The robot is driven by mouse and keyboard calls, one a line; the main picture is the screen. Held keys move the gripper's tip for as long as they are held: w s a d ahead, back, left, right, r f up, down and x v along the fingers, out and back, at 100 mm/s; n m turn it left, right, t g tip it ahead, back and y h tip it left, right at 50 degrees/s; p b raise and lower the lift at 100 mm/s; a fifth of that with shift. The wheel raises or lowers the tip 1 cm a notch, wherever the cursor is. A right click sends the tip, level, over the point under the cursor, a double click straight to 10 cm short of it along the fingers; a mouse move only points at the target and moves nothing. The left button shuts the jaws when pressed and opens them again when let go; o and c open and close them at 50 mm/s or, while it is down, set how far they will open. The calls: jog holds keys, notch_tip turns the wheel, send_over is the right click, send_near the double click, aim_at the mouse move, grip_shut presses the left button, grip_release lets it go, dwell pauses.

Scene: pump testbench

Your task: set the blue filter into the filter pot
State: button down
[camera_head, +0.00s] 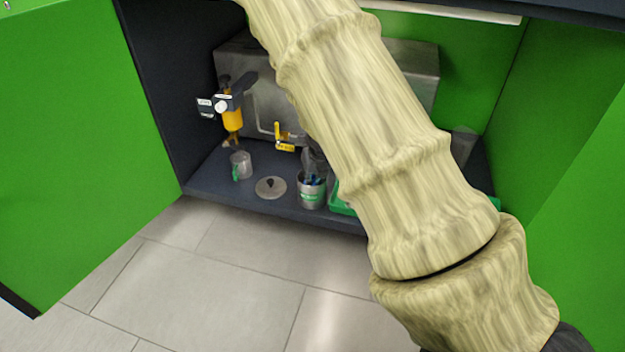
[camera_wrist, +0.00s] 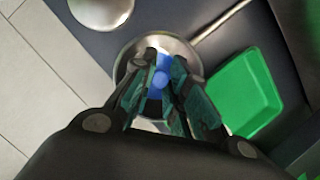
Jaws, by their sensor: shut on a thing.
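The filter pot is a steel cup with a green label (camera_head: 311,196), upright on the cabinet floor. In the wrist view its round rim (camera_wrist: 190,47) shows around my fingertips. My gripper (camera_wrist: 164,66) is shut on the blue filter (camera_wrist: 161,78), which lies within the pot's outline from above. In the head view my gripper (camera_head: 313,166) points down at the pot's mouth, with a bit of blue at the rim. How deep the filter sits is hidden by the fingers and the pot wall.
A round steel lid with a dark knob (camera_head: 270,187) lies left of the pot. A clear jug with a green handle (camera_head: 240,166) stands farther left. A green tray (camera_wrist: 243,92) is close on the right. A yellow-handled valve (camera_head: 282,140) is behind. Green doors flank the cabinet.

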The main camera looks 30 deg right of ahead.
jog(key=shift+r, duration=0.1)
jog(key=shift+f, duration=0.35)
jog(key=c, duration=1.7)
grip_release()
jog(key=shift+r, duration=0.1)
